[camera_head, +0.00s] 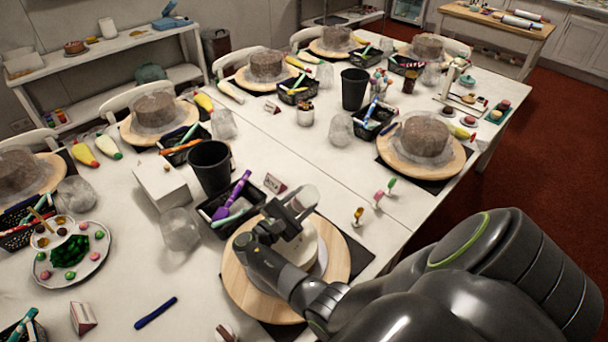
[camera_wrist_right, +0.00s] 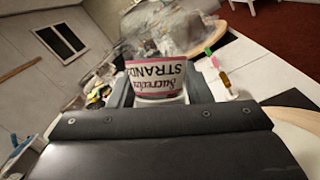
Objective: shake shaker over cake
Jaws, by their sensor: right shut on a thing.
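My right gripper (camera_head: 287,213) is shut on the shaker (camera_head: 307,196), a clear container whose pink-and-white label (camera_wrist_right: 160,78) reads upside down in the wrist view. The gripper holds it above the near cake (camera_head: 309,254), a pale round one on a wooden turntable (camera_head: 338,275). The gripper and forearm cover much of this cake in the head view. The shaker's opening and any falling sprinkles cannot be made out. My left gripper is not in view.
A black basket (camera_head: 232,222) with colored tools and a black cup (camera_head: 211,166) stand left of the turntable. Small piped figures (camera_head: 378,198) stand to its right. A blue pen (camera_head: 155,313) lies at front left. Other cakes on turntables (camera_head: 451,165) stand farther back.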

